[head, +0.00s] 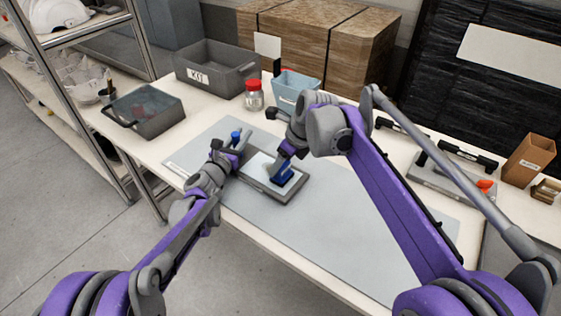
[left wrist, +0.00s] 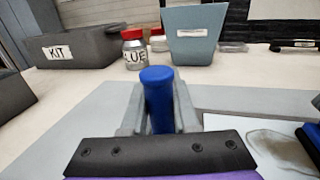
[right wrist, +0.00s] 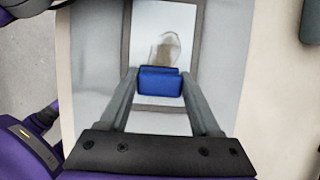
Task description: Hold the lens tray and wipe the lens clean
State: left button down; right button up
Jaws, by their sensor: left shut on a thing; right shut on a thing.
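The lens tray (head: 291,197), a dark-framed rectangle around a pale lens (head: 262,162), lies flat on the grey mat. A brownish smear (right wrist: 165,50) shows on the lens in the right wrist view, and part of it shows in the left wrist view (left wrist: 280,143). My left gripper (head: 234,142) is shut on an upright blue handle (left wrist: 157,98) at the tray's left end. My right gripper (head: 284,168) is shut on a blue wiping block (right wrist: 160,82), which is over the lens beside the smear. Whether the block touches the lens is hard to tell.
The grey mat (head: 335,235) has free room to the right. Behind are a dark KIT bin (head: 215,73), a red-lidded glue jar (head: 254,97) and a blue-grey bin (head: 296,88). A dark tray (head: 148,112) stands left. A brown box (head: 528,158) stands far right.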

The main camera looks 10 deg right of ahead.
jog(key=shift+w+a, duration=2.3)
jog(key=shift+a, duration=0.1)
jog(key=shift+s+d, duration=0.1)
jog(key=shift+s+d, duration=2.25)
jog(key=shift+d, duration=0.05)
jog(key=shift+w+a, duration=2.35)
jog(key=shift+a, duration=0.05)
jog(key=shift+s+d, duration=0.1)
jog(key=shift+s+d, duration=2.25)
jog(key=shift+d, duration=0.05)
jog(key=shift+w+a, duration=0.1)
jog(key=shift+w, duration=0.05)
